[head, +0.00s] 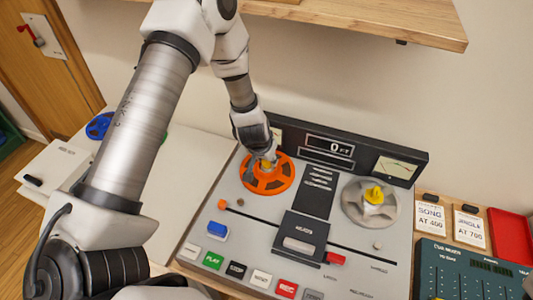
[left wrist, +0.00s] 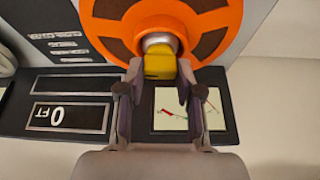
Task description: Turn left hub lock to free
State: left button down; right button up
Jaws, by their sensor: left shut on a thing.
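The left hub lock, a small yellow knob (head: 266,163), sits at the centre of the orange reel (head: 283,178) on the left side of the tape machine. In the left wrist view the yellow hub lock (left wrist: 159,64) shows on a silvery hub, between the fingertips. My left gripper (head: 265,158) comes down from above and is shut on the knob; it also shows in the left wrist view (left wrist: 160,88). Its far side is hidden by the fingers.
The right hub has a grey reel (head: 355,205) with a yellow knob (head: 374,195). Coloured buttons (head: 213,260) line the machine's front edge. A meter panel (head: 340,152) stands behind the reels. A wooden shelf (head: 370,22) hangs above. A green console (head: 470,272) stands at right.

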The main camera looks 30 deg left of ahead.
pick_arm(q)
jog(key=shift+s+f+n, duration=0.1)
jog(key=shift+s+n, duration=0.05)
jog(key=shift+n, duration=0.25)
jog(key=c, duration=0.8)
grip_release()
jog(key=shift+o, duration=0.2)
jog(key=shift+r+p, duration=0.3)
jog(key=shift+r, duration=0.1)
jog(key=v, duration=1.1)
jog(key=shift+d, duration=0.3)
jog(key=shift+s, duration=0.1)
